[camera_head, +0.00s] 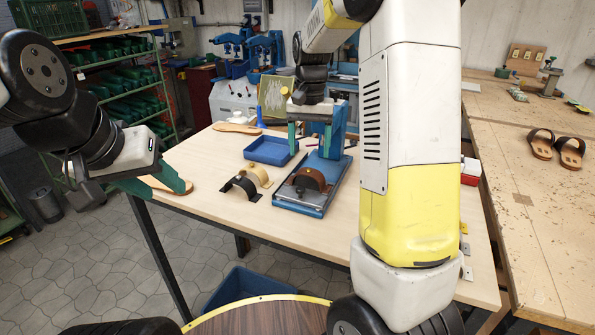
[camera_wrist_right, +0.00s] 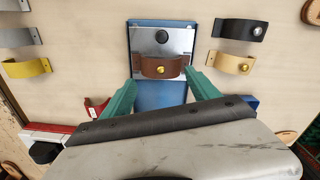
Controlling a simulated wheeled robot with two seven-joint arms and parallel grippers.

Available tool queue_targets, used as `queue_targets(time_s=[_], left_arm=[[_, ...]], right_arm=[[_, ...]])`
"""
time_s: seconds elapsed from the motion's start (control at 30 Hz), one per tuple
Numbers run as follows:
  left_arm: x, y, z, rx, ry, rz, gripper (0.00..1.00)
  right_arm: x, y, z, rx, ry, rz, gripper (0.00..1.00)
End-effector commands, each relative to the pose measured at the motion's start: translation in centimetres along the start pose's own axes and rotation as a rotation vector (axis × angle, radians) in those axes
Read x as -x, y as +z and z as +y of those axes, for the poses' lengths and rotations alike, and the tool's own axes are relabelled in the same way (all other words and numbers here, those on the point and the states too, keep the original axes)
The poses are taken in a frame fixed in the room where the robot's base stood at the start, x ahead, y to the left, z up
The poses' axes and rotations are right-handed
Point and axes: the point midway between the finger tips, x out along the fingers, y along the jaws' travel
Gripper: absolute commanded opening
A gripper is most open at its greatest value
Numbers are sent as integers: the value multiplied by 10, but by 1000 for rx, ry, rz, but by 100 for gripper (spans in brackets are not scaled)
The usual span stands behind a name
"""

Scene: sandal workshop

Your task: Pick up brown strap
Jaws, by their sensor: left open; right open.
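The brown strap (camera_head: 312,176) is an arched band with a brass stud, on a metal plate on the blue base (camera_head: 303,207) on the table. In the right wrist view the brown strap (camera_wrist_right: 150,68) is centred ahead, between the fingertips in the picture. My right gripper (camera_head: 309,148) is open above the strap, fingers down; it also shows in the wrist view (camera_wrist_right: 160,78). No contact is visible. My left gripper (camera_head: 155,188) is open at the table's left edge, with a tan sole (camera_head: 167,184) behind its fingers.
A black strap (camera_head: 240,186) and a cream strap (camera_head: 258,174) stand left of the base. A blue tray (camera_head: 271,150) lies behind them. A grey strap (camera_wrist_right: 20,37) and a yellow strap (camera_wrist_right: 27,68) show in the wrist view. My right arm hides much of the table's right side.

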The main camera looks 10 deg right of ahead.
Motion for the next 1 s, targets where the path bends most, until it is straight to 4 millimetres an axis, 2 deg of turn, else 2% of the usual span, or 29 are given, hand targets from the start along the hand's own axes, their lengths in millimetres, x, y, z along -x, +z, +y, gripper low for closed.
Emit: queue_targets(time_s=[0.3, 0.4, 0.67, 1.0], left_arm=[[0, 0, 0, 0, 0, 0, 44], [0, 0, 0, 0, 0, 0, 44], [0, 0, 0, 0, 0, 0, 44], [0, 0, 0, 0, 0, 0, 44]], right_arm=[[-44, -5, -1, 2, 1, -2, 70], [-54, -5, -1, 2, 0, -1, 70], [-56, -5, -1, 1, -1, 1, 70], [-56, -4, -1, 2, 0, -1, 5]])
